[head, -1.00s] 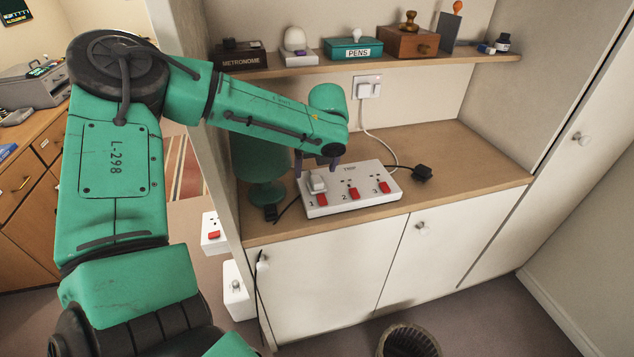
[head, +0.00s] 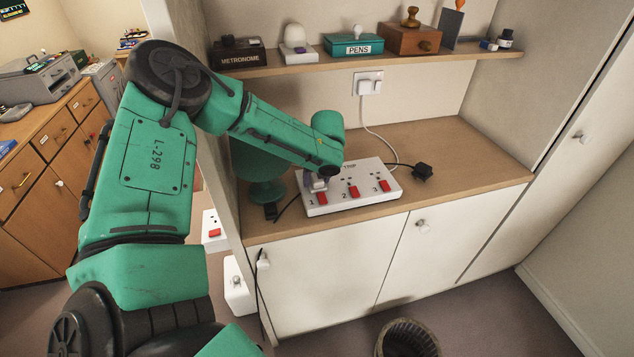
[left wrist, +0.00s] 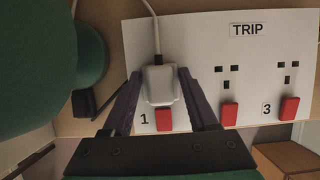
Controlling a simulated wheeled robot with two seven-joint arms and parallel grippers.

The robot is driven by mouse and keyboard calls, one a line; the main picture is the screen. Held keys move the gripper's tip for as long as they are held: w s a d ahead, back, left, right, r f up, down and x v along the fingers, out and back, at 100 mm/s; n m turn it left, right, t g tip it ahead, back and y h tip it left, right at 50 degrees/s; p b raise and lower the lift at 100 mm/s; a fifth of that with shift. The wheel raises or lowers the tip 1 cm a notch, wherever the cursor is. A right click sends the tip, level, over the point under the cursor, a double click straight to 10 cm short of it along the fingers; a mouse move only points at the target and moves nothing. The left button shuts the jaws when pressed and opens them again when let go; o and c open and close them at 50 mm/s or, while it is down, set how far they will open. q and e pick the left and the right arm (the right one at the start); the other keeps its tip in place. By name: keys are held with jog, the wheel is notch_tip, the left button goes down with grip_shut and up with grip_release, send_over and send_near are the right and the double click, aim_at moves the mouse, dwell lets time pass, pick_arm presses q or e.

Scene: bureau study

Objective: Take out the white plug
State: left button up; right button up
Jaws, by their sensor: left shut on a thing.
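The white power strip (head: 370,194), labelled TRIP, lies on the wooden counter with numbered sockets and red switches. A white plug (left wrist: 159,86) with a white cord sits at socket 1, above that socket's red switch. It also shows in the head view (head: 320,185), partly covered by the gripper. My left gripper (left wrist: 158,78) has one dark finger on each side of the plug and is shut on it. I cannot tell whether the plug's pins are fully in the socket. Sockets 2 and 3 are empty. My right gripper is out of view.
A black plug (head: 422,171) lies right of the strip. A green lamp (head: 266,190) stands close on the left. A wall socket (head: 368,82) holds white plugs. Above, a shelf (head: 400,58) carries a metronome box, a pens box and other items. The counter's right side is clear.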

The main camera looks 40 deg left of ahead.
pick_arm(q)
jog(key=shift+w+r, duration=0.1)
jog(key=shift+r, duration=0.5)
notch_tip(320, 180, up, 22)
jog(key=p, duration=0.5)
jog(key=shift+p, duration=0.3)
dwell(0.3)
notch_tip(320, 180, up, 4)
jog(key=p, duration=0.6)
jog(key=shift+f, duration=0.25)
